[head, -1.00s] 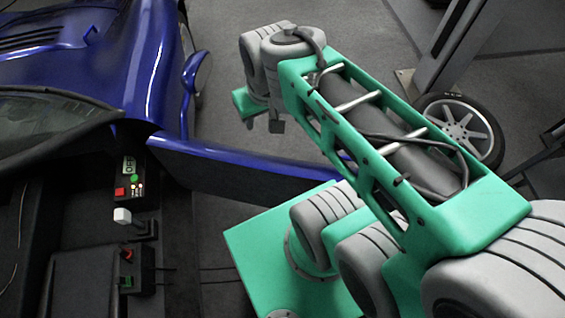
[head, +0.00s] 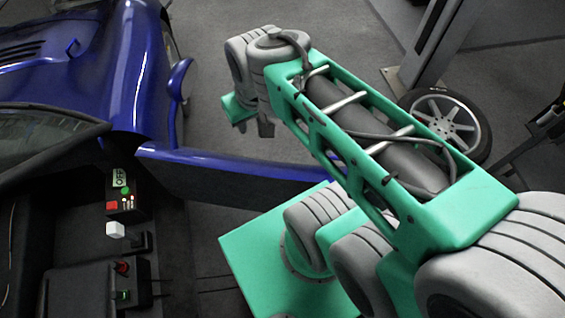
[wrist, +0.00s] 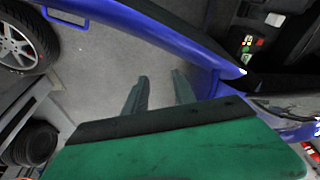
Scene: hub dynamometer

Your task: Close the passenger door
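The passenger door (head: 235,178) is a long blue panel. It stands open, swung out from the blue car (head: 75,60), with its right end hidden behind my arm in the head view. In the wrist view the door (wrist: 165,27) crosses the top as a blue and black band running down to the right. My gripper (head: 265,128) hangs above the floor on the far side of the door in the head view, apart from it. In the wrist view its two fingers (wrist: 160,92) are spread with floor between them, and nothing is held.
A loose wheel (head: 445,125) lies on the floor beside a grey post (head: 432,50). A control panel (head: 122,198) with buttons and a lever is inside the car.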

